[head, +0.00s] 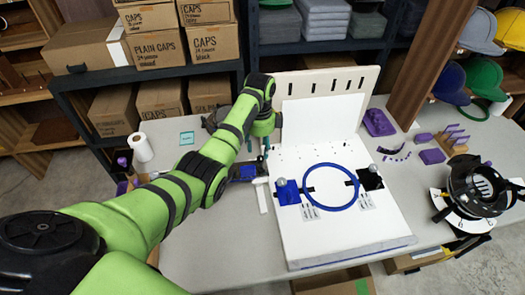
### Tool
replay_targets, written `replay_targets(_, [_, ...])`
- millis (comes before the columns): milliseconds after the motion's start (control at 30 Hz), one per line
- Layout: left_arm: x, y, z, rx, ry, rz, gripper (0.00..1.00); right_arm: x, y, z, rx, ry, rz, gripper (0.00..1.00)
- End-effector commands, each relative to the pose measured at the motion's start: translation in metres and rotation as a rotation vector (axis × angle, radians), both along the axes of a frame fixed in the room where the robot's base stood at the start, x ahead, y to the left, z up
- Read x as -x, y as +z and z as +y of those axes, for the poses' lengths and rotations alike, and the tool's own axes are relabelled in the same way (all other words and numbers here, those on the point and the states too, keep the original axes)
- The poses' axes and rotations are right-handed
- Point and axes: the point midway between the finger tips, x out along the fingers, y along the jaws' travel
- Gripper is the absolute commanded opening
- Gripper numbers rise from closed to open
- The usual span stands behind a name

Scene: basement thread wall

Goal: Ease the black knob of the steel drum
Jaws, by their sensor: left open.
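My left gripper (258,146) points down at the left edge of the white board (300,242), its fingertips small and dark in the head view. It is open, and I see nothing between the fingers. A blue and dark device (242,172) sits just below it, partly behind my arm. I cannot make out a steel drum with a black knob for certain; my arm and wrist cover part of that area. Two small silver round tops show on the board, one on a blue block (288,193) and one on a black block (370,180). My right gripper is not in view.
A blue hoop (331,164) lies on the board between the two blocks. A white upright panel (322,112) stands behind it. A black ring-shaped fixture (480,187) stands at the right. A paper roll (142,147) stands left. The grey tabletop (215,250) is clear at front left.

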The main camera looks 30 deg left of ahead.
Motion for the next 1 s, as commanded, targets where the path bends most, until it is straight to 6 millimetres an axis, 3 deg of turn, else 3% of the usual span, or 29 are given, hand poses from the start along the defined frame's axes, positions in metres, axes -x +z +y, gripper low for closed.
replay_targets(133, [0.001, -0.024, -0.001, 0.002, 0.001, 0.001, 0.49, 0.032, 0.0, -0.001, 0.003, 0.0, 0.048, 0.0])
replay_targets(267, [0.0, -0.038, -0.001, 0.001, 0.002, -0.001, 0.49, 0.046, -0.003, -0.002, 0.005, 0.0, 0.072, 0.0])
replay_targets(633, [-0.001, -0.045, -0.001, 0.0, 0.002, -0.003, 0.49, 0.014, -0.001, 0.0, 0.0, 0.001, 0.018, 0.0])
replay_targets(700, [0.0, -0.045, -0.001, 0.0, 0.002, -0.003, 0.21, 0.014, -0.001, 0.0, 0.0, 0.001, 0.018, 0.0])
replay_targets(767, [0.0, -0.045, -0.001, 0.0, 0.002, -0.003, 0.0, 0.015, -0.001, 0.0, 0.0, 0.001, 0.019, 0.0])
replay_targets(1000, [0.0, -0.045, -0.001, 0.0, 0.005, -0.003, 0.0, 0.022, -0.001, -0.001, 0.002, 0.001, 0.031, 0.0])
